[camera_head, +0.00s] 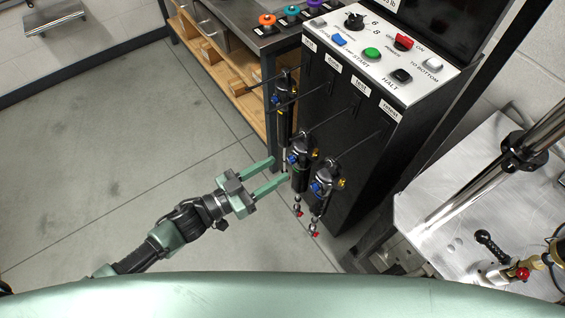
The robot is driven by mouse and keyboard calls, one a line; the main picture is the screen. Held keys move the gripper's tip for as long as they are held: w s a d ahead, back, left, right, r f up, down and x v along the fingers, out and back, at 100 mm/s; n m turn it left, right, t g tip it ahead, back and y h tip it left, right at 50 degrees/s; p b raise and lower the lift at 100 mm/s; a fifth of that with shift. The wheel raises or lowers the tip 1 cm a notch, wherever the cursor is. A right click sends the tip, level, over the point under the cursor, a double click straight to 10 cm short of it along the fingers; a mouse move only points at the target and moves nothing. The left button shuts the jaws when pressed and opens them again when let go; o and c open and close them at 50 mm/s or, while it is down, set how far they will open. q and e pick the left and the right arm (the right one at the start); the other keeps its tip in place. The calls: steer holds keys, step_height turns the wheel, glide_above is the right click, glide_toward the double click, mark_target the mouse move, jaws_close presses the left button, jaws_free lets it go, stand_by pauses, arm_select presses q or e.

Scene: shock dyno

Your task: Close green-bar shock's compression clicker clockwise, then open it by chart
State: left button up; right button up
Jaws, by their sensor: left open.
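Three black shocks hang from hooks on the side of a black cabinet. The rear shock (283,118) hangs highest in the picture, the middle shock (299,155) hangs nearer me, and the front shock (323,176) is nearest. The middle and front ones show blue and gold knobs at their bodies and red parts at their lower ends. I cannot tell which one carries the green bar, and no chart is readable. My left gripper (280,169) is open and empty, its two fingers pointing right, with the tips just left of the middle shock. My right gripper is out of view.
The control panel (385,55) with coloured buttons tops the black cabinet. A wooden-shelved bench (225,75) stands behind. A metal table (440,205) with a post and a black-knobbed lever is at right. The floor at left is clear.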

mark_target(289, 161)
arm_select(q)
steer(key=x, duration=0.2)
steer(key=shift+w+d, duration=0.2)
steer(key=shift+w, duration=0.05)
steer(key=shift+w+d, duration=0.25)
steer(key=shift+d, duration=0.15)
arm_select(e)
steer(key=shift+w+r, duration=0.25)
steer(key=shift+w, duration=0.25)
arm_select(q)
steer(key=shift+c, duration=0.3)
jaws_close()
